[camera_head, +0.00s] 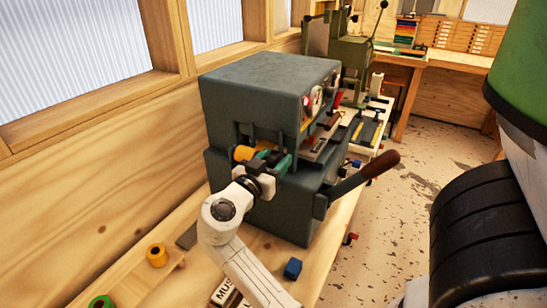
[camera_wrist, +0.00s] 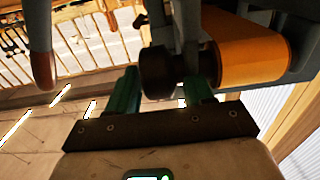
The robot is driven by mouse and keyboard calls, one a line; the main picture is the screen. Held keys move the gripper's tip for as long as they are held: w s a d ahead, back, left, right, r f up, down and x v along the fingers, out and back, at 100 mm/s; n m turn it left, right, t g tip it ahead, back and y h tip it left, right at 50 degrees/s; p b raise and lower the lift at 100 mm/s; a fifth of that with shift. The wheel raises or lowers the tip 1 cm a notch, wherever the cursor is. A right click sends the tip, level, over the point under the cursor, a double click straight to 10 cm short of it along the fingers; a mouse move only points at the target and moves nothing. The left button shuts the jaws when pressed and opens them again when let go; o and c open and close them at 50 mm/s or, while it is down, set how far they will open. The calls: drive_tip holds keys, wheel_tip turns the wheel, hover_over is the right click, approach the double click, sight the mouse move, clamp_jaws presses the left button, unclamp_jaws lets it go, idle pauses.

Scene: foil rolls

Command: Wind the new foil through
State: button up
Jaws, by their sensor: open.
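The dark grey machine (camera_head: 262,95) stands on the wooden bench. An orange-yellow foil roll (camera_head: 243,153) sits at its front and shows large in the wrist view (camera_wrist: 252,50). A dark round knob (camera_wrist: 160,73) is at the near end of that roll's shaft. My gripper (camera_head: 275,163) is at the machine's front, beside the roll. In the wrist view its green fingers (camera_wrist: 163,90) are open, one on each side of the knob. I cannot tell whether they touch it. The foil's path inside the machine is hidden.
A lever with a brown handle (camera_head: 379,165) sticks out right of the machine. A yellow roll (camera_head: 157,255) and a green roll (camera_head: 101,302) are at lower left. A blue block (camera_head: 292,268) lies on the bench. A green machine (camera_head: 350,55) stands behind. Speckled floor is at right.

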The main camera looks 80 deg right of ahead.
drive_tip(key=shift+c, duration=0.3)
clamp_jaws()
drive_tip(key=shift+y, duration=0.3)
drive_tip(key=shift+d+r+y+p, duration=0.2)
drive_tip(key=shift+y+p, duration=0.35)
drive_tip(key=shift+y, duration=0.35)
drive_tip(key=t+y+p, duration=0.1)
drive_tip(key=y+p, duration=0.2)
drive_tip(key=y, duration=0.1)
drive_tip(key=shift+d, duration=0.15)
drive_tip(key=y, duration=0.1)
drive_tip(key=t+y+p, duration=0.1)
drive_tip(key=shift+d+f+y, duration=0.1)
drive_tip(key=shift+f+y, duration=0.1)
drive_tip(key=shift+y, duration=0.2)
drive_tip(key=shift+s+d+f+t+y+p, duration=0.15)
drive_tip(key=shift+y+p, duration=0.1)
drive_tip(key=shift+y, duration=0.4)
drive_tip(key=shift+w+a+f+t+y+p, duration=0.1)
drive_tip(key=shift+f+t+y+p, duration=0.1)
drive_tip(key=shift+y, duration=0.45)
